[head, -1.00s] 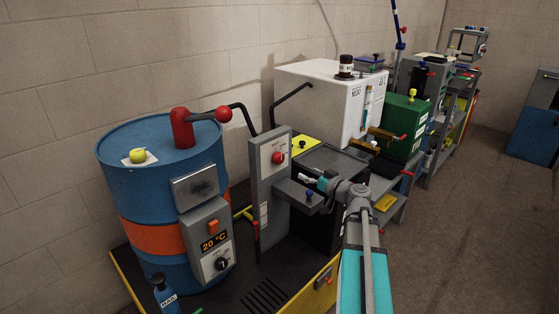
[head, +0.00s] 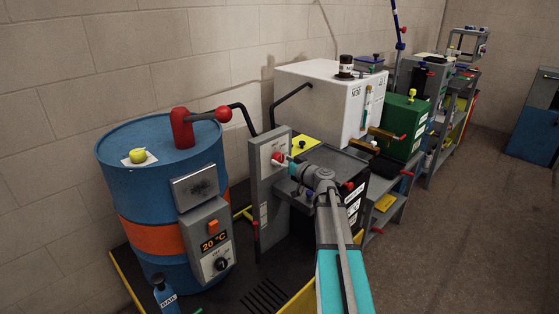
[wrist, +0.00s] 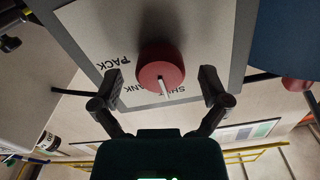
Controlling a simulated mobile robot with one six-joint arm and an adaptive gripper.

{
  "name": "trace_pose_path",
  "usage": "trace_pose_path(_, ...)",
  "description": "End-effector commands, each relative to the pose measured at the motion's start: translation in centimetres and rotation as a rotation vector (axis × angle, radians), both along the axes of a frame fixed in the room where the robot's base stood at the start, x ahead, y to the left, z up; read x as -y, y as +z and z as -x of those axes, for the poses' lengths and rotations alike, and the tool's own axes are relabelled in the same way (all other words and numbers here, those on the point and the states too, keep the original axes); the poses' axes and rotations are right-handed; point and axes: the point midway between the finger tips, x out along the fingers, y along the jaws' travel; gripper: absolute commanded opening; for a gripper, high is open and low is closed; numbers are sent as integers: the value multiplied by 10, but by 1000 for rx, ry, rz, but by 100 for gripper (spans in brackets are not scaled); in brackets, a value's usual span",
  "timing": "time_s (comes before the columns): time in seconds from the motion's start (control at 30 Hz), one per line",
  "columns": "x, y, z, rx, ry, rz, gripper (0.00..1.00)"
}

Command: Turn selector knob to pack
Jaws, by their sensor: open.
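The red selector knob (wrist: 160,62) sits on a pale label plate (wrist: 100,30) in the wrist view. Its white pointer lies over the word SHUT. The word PACK (wrist: 112,62) is to the left of the knob, and TANK is partly hidden by a finger. My gripper (wrist: 161,76) is open, with one finger on each side of the knob and a gap on both sides. In the head view, the knob (head: 276,158) is on the upright grey panel (head: 262,185), and my gripper (head: 287,164) is right at it, with its fingertips hard to make out.
A blue drum (head: 150,180) with a red-knobbed lever (head: 223,115) stands left of the panel. A white tank (head: 325,95) and a green box (head: 403,125) stand behind and to the right. Floor at the right is open.

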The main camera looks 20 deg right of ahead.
Motion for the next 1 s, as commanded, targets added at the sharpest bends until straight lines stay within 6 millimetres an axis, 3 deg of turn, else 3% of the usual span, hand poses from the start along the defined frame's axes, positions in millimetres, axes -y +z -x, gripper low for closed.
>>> trace_pose_path(0.17, -3, 0, -10, 0, 0, 0, 95)
trace_pose_path(0.5, -4, 0, -11, 0, 0, 0, 95)
trace_pose_path(0.93, -4, 0, -11, 0, 0, 0, 17)
trace_pose_path(1.0, -4, 0, -11, 0, 0, 0, 14)
